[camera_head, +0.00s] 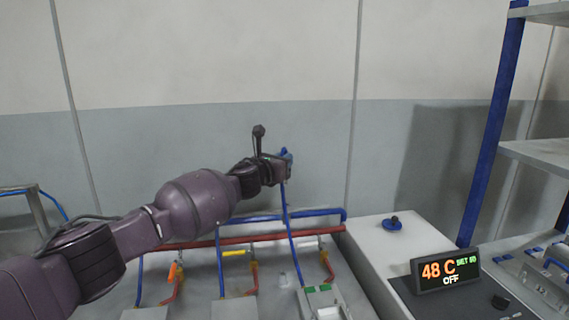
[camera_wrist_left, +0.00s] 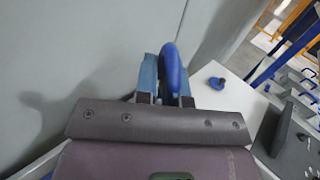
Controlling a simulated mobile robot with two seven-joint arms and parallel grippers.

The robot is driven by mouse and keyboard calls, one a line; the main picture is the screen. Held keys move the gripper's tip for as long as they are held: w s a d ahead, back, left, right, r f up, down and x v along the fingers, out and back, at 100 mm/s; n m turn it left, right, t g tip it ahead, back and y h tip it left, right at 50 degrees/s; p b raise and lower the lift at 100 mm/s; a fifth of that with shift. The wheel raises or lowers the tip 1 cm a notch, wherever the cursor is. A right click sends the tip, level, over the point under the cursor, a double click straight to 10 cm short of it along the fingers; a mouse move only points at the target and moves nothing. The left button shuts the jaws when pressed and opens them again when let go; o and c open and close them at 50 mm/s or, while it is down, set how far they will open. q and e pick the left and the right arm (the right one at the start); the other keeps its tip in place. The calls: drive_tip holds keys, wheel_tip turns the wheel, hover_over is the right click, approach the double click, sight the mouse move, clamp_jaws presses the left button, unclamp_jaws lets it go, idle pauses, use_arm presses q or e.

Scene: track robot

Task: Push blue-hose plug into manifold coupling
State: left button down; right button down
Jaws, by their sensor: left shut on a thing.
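My left gripper (camera_head: 287,160) is raised in front of the grey wall, above the blue manifold pipe (camera_head: 322,212). It is shut on the blue-hose plug, of which a rounded blue part (camera_wrist_left: 173,70) shows between the fingers in the left wrist view. The blue hose (camera_head: 291,235) runs from the gripper down past the pipes to the right-hand block (camera_head: 322,301). The plug's tip and the manifold coupling cannot be made out. My right gripper is not in view.
A red pipe (camera_head: 270,237) runs below the blue one, with yellow- and orange-handled valves under it. At right stand a white cabinet (camera_head: 372,250) with a blue knob (camera_head: 392,224), a display (camera_head: 446,270) reading 48 C and OFF, and a blue-post shelf (camera_head: 490,130).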

use_arm(q)
wheel_tip(320, 180, down, 3)
drive_tip(key=shift+w+f+b, duration=0.1)
drive_tip(key=shift+f+b, duration=0.1)
drive_tip(key=shift+b, duration=0.5)
drive_tip(key=shift+f+b, duration=0.4)
drive_tip(key=shift+f, duration=0.8)
idle(0.8)
drive_tip(key=shift+f, duration=0.25)
drive_tip(key=shift+f+b, duration=0.5)
drive_tip(key=shift+f, duration=0.35)
drive_tip(key=shift+f, duration=0.6)
